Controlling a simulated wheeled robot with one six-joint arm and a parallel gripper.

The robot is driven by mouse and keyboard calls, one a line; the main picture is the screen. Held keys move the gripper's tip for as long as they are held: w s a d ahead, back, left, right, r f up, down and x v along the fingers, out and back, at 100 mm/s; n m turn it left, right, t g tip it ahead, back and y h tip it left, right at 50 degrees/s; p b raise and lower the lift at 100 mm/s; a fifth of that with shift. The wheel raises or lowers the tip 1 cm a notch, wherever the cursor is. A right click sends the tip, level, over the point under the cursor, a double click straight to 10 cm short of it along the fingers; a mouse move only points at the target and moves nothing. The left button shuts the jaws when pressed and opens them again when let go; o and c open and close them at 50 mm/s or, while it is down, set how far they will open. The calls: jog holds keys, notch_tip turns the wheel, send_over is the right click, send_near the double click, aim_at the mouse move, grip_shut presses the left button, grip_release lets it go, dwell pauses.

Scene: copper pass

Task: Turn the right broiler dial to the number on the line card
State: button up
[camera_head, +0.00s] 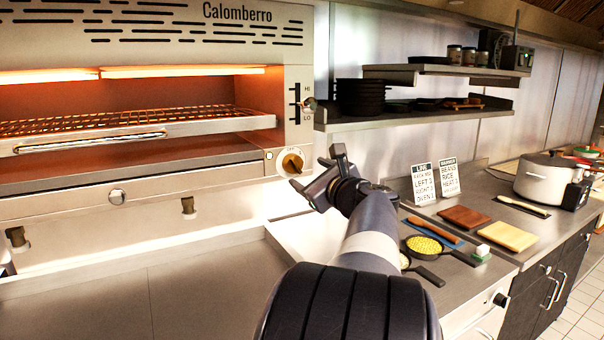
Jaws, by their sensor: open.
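The broiler dial (291,162) is a round knob with a brown-orange grip on a pale plate, low on the right end of the broiler front. Its grip looks tilted, and its small markings are too blurred to read. The line card (424,184) is a white card with a black "LINE" header, standing on the right counter. It has lines for LEFT and RIGHT; the RIGHT number looks like 3 but is small. My gripper (317,174) is open and empty, just right of the dial in the picture. It appears apart from the dial; the depth gap is hard to judge.
The Calomberro broiler (240,50) has a glowing rack (140,122) and a HI/LO lever (306,104) above the dial. The steel counter (190,290) below the broiler is clear.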

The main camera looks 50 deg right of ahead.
aim_at(298, 166)
jog(key=shift+v, duration=2.3)
jog(key=shift+w, duration=0.15)
jog(key=p+x, duration=0.1)
jog(key=x, duration=0.9)
jog(key=shift+w+d+p, duration=0.15)
jog(key=shift+w+p, duration=0.15)
jog(key=shift+w, duration=0.1)
jog(key=shift+s, duration=0.1)
jog(key=shift+s, duration=0.1)
